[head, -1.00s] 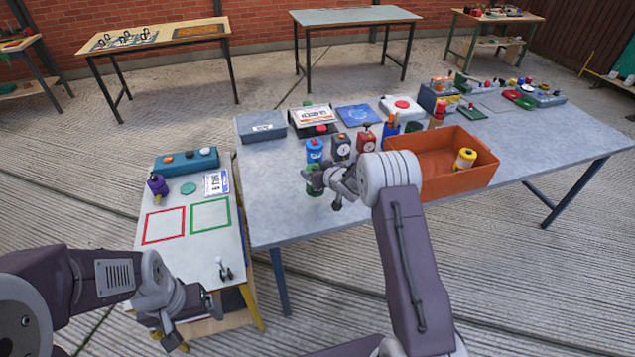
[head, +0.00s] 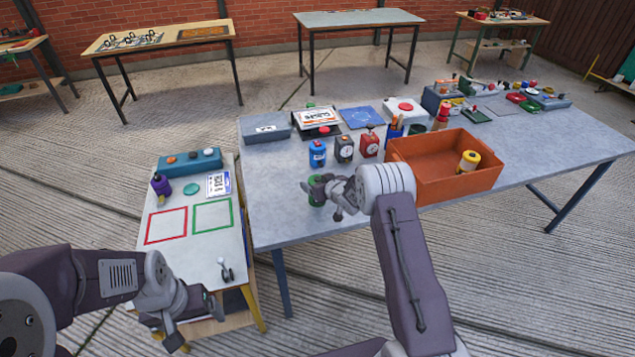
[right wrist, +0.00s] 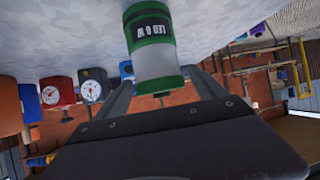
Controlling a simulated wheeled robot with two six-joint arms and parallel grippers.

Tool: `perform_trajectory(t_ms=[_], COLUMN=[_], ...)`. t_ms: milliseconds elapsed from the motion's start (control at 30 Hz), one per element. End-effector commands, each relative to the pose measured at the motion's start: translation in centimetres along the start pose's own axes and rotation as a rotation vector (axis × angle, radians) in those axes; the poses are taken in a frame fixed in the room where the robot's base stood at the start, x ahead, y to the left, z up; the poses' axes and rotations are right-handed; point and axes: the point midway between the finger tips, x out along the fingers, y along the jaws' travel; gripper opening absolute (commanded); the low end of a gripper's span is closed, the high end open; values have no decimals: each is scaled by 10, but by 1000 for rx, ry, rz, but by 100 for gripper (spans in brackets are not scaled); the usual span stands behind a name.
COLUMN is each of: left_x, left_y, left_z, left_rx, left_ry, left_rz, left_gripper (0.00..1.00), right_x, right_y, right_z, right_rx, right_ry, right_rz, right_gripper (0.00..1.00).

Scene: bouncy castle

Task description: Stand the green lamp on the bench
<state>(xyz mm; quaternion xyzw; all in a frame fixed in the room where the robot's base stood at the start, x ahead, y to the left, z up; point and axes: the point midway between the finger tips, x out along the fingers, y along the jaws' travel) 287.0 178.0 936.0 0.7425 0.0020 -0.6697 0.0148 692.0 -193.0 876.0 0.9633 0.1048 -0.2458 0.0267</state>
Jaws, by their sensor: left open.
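The green lamp (head: 316,190) is over the near left part of the grey bench (head: 285,215), partly hidden by my right gripper (head: 328,195). In the right wrist view, where the bench appears at the top, the lamp (right wrist: 153,45) has green bands, a dark label, a pale section and a small dark hook. The fingers of my right gripper (right wrist: 160,85) lie on both sides of it and look closed on it. The lamp looks roughly upright; I cannot tell whether its base touches the bench. My left gripper (head: 195,312) is open and empty, low beside the side table.
Just behind the lamp stand a blue canister (head: 317,153), a black timer (head: 344,148) and a red timer (head: 368,144). An orange crate (head: 430,190) is to the right. The white side table (head: 175,255) is left. The bench's near left corner is clear.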

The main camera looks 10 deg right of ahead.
Motion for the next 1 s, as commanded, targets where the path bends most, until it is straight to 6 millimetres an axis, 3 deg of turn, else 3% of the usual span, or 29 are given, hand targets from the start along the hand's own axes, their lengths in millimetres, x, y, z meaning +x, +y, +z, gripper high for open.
perform_trajectory(t_ms=[300,733,1000], left_x=[-3,-2,-2], left_y=[0,0,0], left_z=[0,0,0], left_rx=[0,0,0], left_ry=[0,0,0], left_rz=[0,0,0], left_gripper=[84,84,84], right_x=[-8,-101,-122], right_y=[0,1,0], right_z=[-4,-4,-3], right_rx=[1,0,0], right_ry=[-1,1,0], right_rz=[0,2,0], right_gripper=[80,80,80])
